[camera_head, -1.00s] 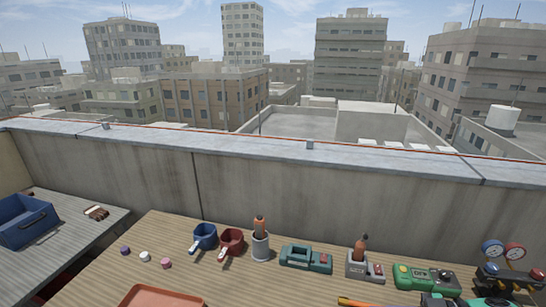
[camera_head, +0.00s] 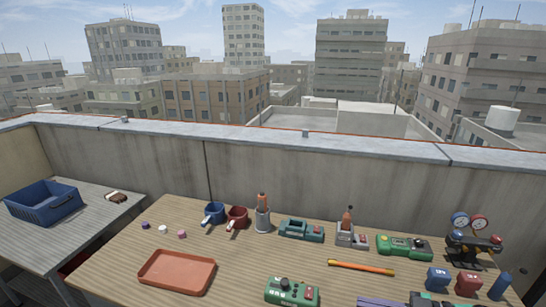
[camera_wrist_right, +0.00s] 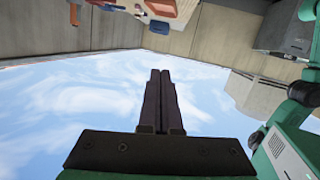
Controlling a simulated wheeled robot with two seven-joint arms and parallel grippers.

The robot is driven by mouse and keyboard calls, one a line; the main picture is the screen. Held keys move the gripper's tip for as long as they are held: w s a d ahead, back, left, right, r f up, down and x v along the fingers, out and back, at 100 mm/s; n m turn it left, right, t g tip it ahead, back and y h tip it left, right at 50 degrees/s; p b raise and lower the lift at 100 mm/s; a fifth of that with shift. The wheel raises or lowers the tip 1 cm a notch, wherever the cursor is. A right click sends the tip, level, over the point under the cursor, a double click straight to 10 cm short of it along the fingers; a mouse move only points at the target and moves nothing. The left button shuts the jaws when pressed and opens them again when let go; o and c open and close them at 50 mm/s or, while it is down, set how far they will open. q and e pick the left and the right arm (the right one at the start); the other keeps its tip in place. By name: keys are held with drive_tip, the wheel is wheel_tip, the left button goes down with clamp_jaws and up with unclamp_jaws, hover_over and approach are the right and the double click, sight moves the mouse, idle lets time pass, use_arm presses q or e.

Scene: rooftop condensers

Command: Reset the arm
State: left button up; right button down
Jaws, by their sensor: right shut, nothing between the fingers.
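My right gripper (camera_wrist_right: 160,72) shows in the right wrist view, its two dark fingers pressed together and empty. Sky fills the view behind the fingers, so they are clear of any object. A green and black arm part of mine is at that view's right edge. In the head view I cannot clearly make out the right gripper. My left gripper is not in view.
A blue bin (camera_head: 44,203) sits on a grey bench. A concrete parapet runs behind.

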drive_tip(key=w+a+f+m+t+h, duration=0.2)
drive_tip(key=w+f+m+t+h, duration=0.2)
drive_tip(key=w+m+t+h, duration=0.4)
drive_tip(key=s+d+f+m+g+h, duration=0.2)
drive_tip(key=s+f+g+h, duration=0.15)
drive_tip(key=s+g, duration=0.45)
drive_tip(key=s+d+f+m+g+h, duration=0.1)
drive_tip(key=s+f+m+g+h, duration=0.2)
drive_tip(key=s, duration=0.9)
drive_tip(key=s+f+g+b, duration=0.1)
drive_tip(key=s+f+b, duration=0.15)
drive_tip(key=f, duration=1.35)
drive_tip(key=s+f+b, duration=0.1)
drive_tip(key=f+b, duration=0.3)
drive_tip(key=f, duration=1.2)
use_arm(q)
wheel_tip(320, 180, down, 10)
drive_tip(key=b, duration=0.3)
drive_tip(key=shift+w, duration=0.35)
use_arm(e)
drive_tip(key=s+d+f+n+g, duration=0.1)
drive_tip(key=s+d+f, duration=0.2)
drive_tip(key=s+f, duration=1.2)
drive_tip(key=shift+d+f, duration=0.15)
drive_tip(key=shift+f, duration=0.2)
